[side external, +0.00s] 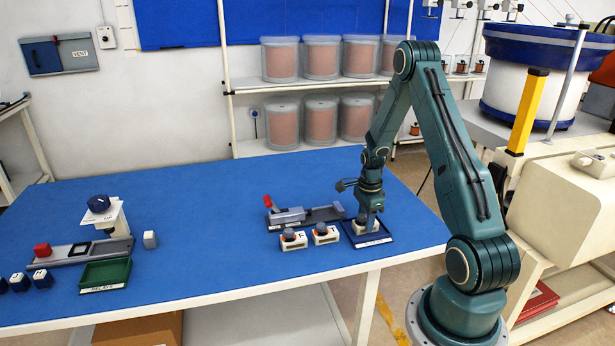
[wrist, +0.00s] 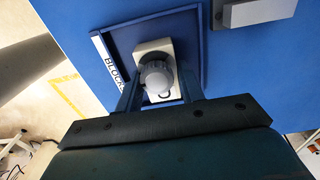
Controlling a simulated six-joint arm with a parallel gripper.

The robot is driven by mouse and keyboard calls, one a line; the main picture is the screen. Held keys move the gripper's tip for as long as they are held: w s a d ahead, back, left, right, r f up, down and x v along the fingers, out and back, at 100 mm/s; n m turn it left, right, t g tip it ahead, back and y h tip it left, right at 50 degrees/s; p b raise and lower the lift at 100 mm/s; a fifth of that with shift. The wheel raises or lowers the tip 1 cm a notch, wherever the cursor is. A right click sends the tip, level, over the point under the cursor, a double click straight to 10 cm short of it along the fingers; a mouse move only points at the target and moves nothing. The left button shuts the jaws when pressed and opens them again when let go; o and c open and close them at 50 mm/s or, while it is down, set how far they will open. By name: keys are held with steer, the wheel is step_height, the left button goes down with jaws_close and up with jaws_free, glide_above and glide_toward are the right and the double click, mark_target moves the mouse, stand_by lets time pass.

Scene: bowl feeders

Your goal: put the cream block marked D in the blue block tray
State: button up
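A cream block (wrist: 152,47) with a grey round knob is between the fingers of my gripper (wrist: 160,80). The fingers lie close against its two sides and look shut on it. Its letter cannot be read. In the side view this block (side external: 366,229) is low over or on the floor of the blue block tray (side external: 387,238), under my gripper (side external: 367,213). The tray also shows in the wrist view (wrist: 110,40), its label at the left, with the block inside its rim. I cannot tell whether the block touches the tray floor.
A green tray (side external: 106,274), a grey rail fixture (side external: 70,253) and small blocks are far left. The middle table is clear.

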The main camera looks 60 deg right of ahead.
steer(key=o, duration=0.4)
steer(key=shift+r, duration=0.1)
step_height(320, 180, up, 12)
steer(key=shift+r, duration=0.1)
stand_by(0.6)
stand_by(0.5)
